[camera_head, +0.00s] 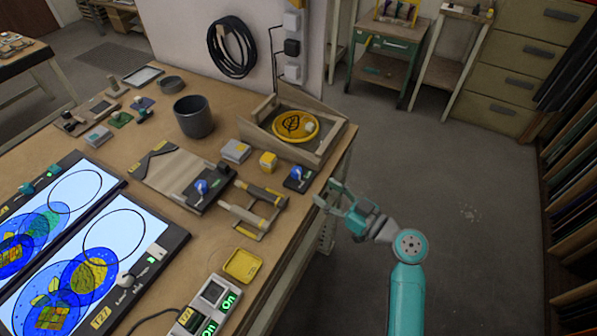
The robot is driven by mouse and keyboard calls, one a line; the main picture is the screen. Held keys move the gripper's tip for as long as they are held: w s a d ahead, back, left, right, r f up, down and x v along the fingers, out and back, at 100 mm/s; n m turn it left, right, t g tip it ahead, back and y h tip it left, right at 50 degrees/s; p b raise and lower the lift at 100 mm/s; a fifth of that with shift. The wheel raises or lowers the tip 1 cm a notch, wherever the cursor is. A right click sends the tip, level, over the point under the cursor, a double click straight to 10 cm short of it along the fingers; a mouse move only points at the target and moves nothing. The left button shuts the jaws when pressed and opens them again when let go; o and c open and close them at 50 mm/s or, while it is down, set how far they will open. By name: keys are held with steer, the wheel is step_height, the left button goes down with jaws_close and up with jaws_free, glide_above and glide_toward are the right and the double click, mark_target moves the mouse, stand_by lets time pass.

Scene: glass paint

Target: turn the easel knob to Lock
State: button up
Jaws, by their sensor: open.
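Two blue knobs show in the head view. One blue knob (296,175) sits on a small dark base near the table's right edge, in front of a wooden stand (335,140) with a yellow leaf-marked disc (296,126). The other blue knob (201,187) sits on a dark plate at the end of a wooden board (172,172). I cannot tell for sure which one is the easel knob, and no Lock marking is readable. My teal gripper (327,196) is open and empty, just right of the table edge, apart from both knobs.
A wooden frame with rollers (254,206), a yellow block (268,162) and a yellow tray (243,266) lie near the knobs. A dark cup (193,117) stands behind. Lit panels (112,240) fill the left front. The floor (470,210) to the right is clear.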

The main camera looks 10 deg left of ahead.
mark_target(301, 175)
steer(key=x, duration=0.9)
steer(key=shift+w+a, duration=0.15)
steer(key=shift+a, duration=0.05)
jaws_close()
